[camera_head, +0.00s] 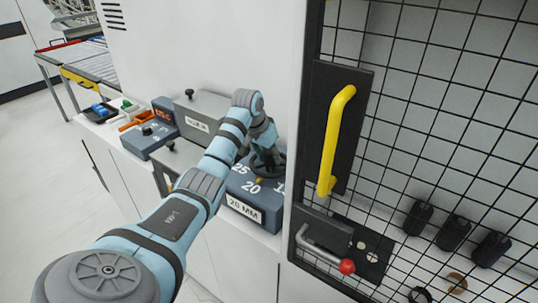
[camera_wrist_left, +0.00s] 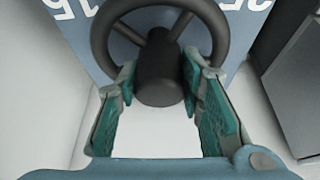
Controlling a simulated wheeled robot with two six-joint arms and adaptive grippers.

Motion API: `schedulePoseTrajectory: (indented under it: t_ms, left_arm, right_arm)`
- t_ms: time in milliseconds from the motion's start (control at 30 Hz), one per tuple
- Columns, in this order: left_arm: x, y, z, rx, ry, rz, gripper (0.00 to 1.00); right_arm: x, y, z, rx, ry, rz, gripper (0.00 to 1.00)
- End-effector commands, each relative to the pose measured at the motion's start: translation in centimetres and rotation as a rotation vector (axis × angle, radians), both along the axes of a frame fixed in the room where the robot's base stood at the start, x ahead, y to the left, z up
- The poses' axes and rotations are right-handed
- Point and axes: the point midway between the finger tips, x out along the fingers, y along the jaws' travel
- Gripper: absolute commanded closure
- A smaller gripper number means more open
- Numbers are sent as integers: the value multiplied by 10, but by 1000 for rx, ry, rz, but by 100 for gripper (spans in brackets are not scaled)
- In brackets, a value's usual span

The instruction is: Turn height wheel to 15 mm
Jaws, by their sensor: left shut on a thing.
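The height wheel (camera_wrist_left: 104,36) is a dark round handwheel with spokes and a thick central hub. It is mounted on a blue-grey box (camera_head: 245,190) with the white numbers 25, 20 and a partly hidden 15. A label (camera_head: 243,208) on the box front reads "20 MM". A small yellow mark (camera_head: 257,180) sits near the 20. My left gripper (camera_head: 268,158) is over the wheel from above. In the left wrist view its teal-padded fingers (camera_wrist_left: 160,82) are shut on the wheel, one on each side of the hub. The right gripper is not in view.
A cage door with a yellow handle (camera_head: 335,140) and a red-knobbed latch (camera_head: 346,267) stands close right of the box. Grey and blue boxes (camera_head: 150,138) and small trays line the ledge to the left. A white wall rises behind.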

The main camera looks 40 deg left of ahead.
Motion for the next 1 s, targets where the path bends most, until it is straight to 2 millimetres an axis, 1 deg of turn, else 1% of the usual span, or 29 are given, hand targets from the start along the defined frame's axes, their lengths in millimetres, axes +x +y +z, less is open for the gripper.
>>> schedulePoseTrajectory:
  t_ms: [167, 700, 1000]
  left_arm:
    - [2, 0, 2, 1, -8, 126, 94]
    - [2, 1, 4, 0, -11, 628, 94]
    - [2, 2, 4, 0, -12, 838, 94]
  right_arm:
    - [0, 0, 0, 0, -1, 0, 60]
    - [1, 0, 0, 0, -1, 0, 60]
    - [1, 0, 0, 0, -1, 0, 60]
